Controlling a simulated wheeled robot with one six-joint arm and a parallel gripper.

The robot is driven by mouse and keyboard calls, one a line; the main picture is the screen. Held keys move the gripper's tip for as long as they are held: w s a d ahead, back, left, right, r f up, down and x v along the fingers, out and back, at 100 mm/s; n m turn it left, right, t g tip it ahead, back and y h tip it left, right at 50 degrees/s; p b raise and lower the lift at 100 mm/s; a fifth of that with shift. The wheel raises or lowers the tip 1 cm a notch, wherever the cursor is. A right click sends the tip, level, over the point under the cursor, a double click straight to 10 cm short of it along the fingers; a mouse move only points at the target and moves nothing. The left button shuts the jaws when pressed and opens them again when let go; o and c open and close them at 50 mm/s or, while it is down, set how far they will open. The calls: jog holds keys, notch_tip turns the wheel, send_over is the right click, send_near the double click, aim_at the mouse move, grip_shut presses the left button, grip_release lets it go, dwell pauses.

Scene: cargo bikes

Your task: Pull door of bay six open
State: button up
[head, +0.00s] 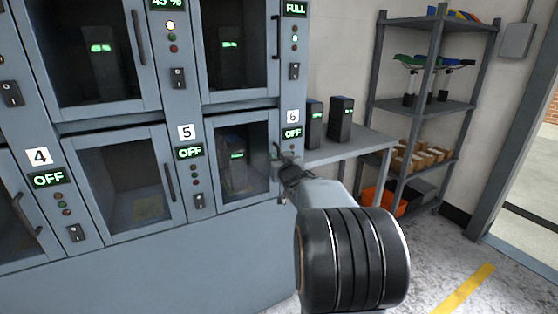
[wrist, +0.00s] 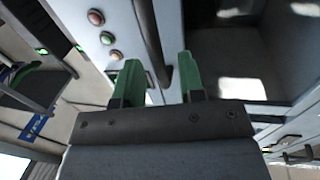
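The door of bay six (head: 240,190) is the glazed, grey-framed door at the right of the lower row. It looks closed, and a dark battery (head: 235,160) with a green display shows behind its glass. The number 6 label (head: 292,117) and a green OFF display (head: 292,132) are to its right. My gripper (head: 281,158) is at the door's right edge and hides much of its handle there. In the wrist view the dark bar handle (wrist: 150,35) runs between the two green fingertips of my gripper (wrist: 159,80). The fingers stand apart, with visible gaps beside the handle.
The door of bay five (head: 125,185) is closed to the left. A grey table (head: 350,147) with two dark batteries stands right of the cabinet, close to my arm. A shelf rack (head: 430,105) is behind it. Open floor (head: 510,275) lies at the lower right.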

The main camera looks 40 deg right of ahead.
jog(key=shift+x, duration=0.8)
jog(key=shift+c, duration=0.3)
grip_shut()
